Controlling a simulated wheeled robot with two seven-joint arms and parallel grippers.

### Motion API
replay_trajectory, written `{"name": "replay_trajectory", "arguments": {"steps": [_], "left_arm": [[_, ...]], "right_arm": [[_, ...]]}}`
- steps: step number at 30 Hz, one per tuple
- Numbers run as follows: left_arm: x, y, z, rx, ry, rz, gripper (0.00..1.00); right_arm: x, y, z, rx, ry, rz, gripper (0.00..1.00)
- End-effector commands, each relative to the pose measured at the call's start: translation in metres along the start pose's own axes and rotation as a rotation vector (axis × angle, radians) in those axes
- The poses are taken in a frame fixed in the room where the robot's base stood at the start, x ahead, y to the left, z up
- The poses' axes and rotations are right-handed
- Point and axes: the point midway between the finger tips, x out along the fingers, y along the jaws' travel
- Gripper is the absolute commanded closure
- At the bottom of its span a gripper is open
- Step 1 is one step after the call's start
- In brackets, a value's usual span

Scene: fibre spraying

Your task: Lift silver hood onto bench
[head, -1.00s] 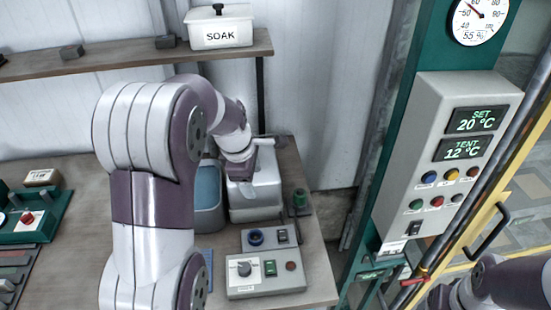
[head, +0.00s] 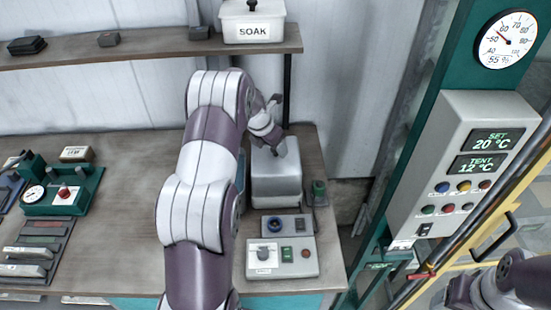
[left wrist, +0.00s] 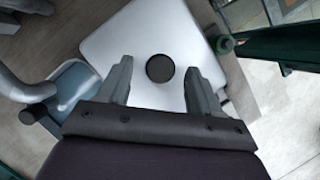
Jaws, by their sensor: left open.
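The silver hood (head: 276,185) is a rounded box standing upright at the right end of the bench (head: 120,210). In the left wrist view the hood's top (left wrist: 130,45) fills the middle, with a round black knob (left wrist: 160,68) at its centre. My left gripper (head: 277,148) is over the hood's top in the head view. In the left wrist view its two fingers (left wrist: 158,66) are apart, one on each side of the knob. Whether they touch the hood I cannot tell. My left arm covers part of the bench left of the hood. My right gripper is out of view.
A control box (head: 282,255) with knobs stands in front of the hood, and a small green-topped item (head: 319,190) is to its right. A blue bin (left wrist: 77,85) is beside it. The SOAK container (head: 253,22) sits on the shelf above. A grey panel (head: 455,160) stands right.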

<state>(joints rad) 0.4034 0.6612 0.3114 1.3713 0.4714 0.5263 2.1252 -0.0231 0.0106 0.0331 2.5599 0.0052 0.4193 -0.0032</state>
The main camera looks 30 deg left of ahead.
Motion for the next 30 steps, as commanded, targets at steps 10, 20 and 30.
{"name": "replay_trajectory", "arguments": {"steps": [10, 20, 30], "left_arm": [[0.004, 0.0, 0.0, 0.0, -0.001, 0.001, 0.68], [0.003, 0.0, 0.001, 0.001, -0.002, 0.001, 1.0], [-0.052, 0.001, 0.024, 0.003, -0.007, 0.005, 1.0]], "right_arm": [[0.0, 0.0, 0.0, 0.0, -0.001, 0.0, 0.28], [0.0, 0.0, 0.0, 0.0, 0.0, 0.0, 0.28], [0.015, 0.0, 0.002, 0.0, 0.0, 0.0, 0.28]]}}
